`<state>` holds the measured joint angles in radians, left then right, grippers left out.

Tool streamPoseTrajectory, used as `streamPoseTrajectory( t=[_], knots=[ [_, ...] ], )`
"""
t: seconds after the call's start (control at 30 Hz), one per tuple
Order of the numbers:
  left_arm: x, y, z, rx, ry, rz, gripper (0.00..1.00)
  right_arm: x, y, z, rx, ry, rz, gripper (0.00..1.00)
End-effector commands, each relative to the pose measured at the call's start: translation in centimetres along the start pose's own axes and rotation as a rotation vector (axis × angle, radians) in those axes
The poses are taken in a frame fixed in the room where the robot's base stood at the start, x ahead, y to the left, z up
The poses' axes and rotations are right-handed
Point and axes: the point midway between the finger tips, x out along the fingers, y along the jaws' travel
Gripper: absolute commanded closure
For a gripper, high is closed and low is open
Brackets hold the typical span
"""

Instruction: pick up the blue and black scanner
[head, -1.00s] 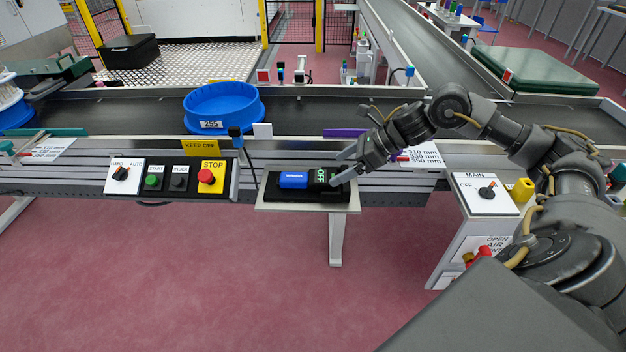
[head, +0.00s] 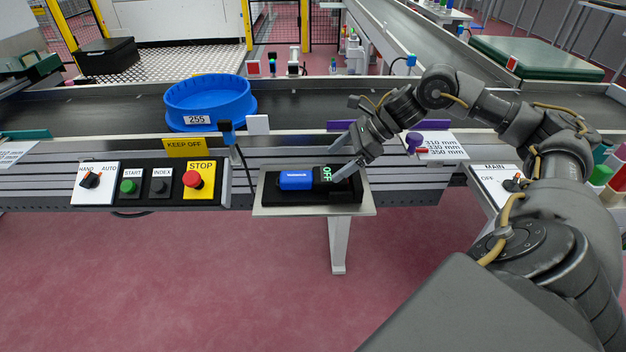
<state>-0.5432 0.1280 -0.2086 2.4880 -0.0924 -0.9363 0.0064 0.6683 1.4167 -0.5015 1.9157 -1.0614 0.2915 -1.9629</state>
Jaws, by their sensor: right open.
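The blue and black scanner (head: 297,180) lies on a black pad (head: 312,198) on a small grey shelf (head: 270,211) in front of the conveyor. Its blue part is at the left, and its black end at the right shows "OFF" in green. My right gripper (head: 336,174) is open, its fingers pointing down and left at the scanner's black end. One fingertip is in front of that end and the other is behind it. I cannot tell whether they touch it. My left gripper is not in view.
A blue round tub (head: 210,105) marked 255 stands on the conveyor (head: 110,115) behind. A control panel (head: 150,186) with a red stop button is left of the shelf. A thin post (head: 240,160) rises at the shelf's left. The floor in front is clear.

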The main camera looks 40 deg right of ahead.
Motion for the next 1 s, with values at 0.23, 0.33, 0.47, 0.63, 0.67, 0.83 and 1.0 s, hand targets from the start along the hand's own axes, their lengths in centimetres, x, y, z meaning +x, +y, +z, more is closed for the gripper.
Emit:
streamPoseTrajectory(
  t=[0.23,0.33,0.47,0.63,0.67,0.83,1.0],
  knots=[
    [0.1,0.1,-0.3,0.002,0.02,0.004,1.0,2.3,0.0,0.1,-0.001,-0.001,0.001,0.09],
    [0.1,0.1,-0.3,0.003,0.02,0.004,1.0,2.4,0.0,0.2,-0.002,-0.001,0.001,0.09],
    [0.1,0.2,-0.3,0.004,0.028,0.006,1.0,3.8,0.1,0.2,-0.002,-0.003,0.004,0.09],
    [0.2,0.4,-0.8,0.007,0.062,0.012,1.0,6.4,0.2,0.3,-0.002,-0.004,0.004,0.09],
    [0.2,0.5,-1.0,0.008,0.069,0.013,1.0,6.7,0.1,0.3,-0.002,-0.003,0.003,0.09],
    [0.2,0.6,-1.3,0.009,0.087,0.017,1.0,7.6,0.1,0.3,-0.004,-0.001,0.002,0.09],
    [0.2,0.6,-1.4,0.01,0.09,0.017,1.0,7.6,0.1,0.3,-0.003,-0.001,0.001,0.09]
  ],
)
